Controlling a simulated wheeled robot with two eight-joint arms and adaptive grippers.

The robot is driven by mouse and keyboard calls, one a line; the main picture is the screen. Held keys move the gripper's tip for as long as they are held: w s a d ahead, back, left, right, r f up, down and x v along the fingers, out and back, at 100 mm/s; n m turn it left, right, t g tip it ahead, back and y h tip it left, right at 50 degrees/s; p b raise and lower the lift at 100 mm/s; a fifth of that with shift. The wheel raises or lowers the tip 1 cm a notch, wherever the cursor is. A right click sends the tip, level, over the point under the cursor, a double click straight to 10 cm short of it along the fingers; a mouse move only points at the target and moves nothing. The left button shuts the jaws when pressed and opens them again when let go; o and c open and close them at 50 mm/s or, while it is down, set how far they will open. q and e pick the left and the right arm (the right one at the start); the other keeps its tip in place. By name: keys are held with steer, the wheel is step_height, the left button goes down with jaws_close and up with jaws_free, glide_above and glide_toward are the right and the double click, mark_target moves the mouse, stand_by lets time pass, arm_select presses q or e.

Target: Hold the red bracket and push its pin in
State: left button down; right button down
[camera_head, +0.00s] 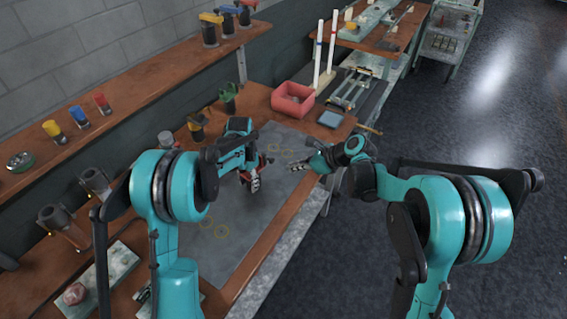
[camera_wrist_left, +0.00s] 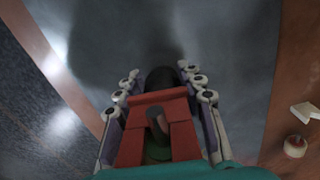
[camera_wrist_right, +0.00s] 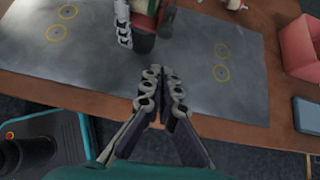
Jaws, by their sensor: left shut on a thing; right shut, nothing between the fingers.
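The red bracket (camera_wrist_left: 175,105) is held between the fingers of my left gripper (camera_wrist_left: 160,88), above the grey mat (camera_head: 275,190). A dark rounded part (camera_wrist_left: 161,77) sticks out beyond the bracket, and it also shows in the right wrist view (camera_wrist_right: 143,43); I cannot tell whether it is the pin. In the head view my left gripper (camera_head: 252,182) hides most of the bracket. My right gripper (camera_head: 290,168) is shut and empty, to the right of the left one. In the right wrist view its fingertips (camera_wrist_right: 162,76) point toward the bracket (camera_wrist_right: 141,24), apart from it.
A red open box (camera_head: 293,100) and a blue-grey block (camera_head: 330,119) sit at the bench's far end, near two tall white rods (camera_head: 325,50). Yellow circles (camera_head: 221,231) mark the mat. A shelf (camera_head: 100,130) with coloured-top containers runs along the left wall.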

steer(key=v, duration=0.8)
steer(key=shift+d+r, duration=0.2)
steer(key=shift+s, duration=0.1)
arm_select(q)
steer(key=c, duration=0.9)
jaws_free()
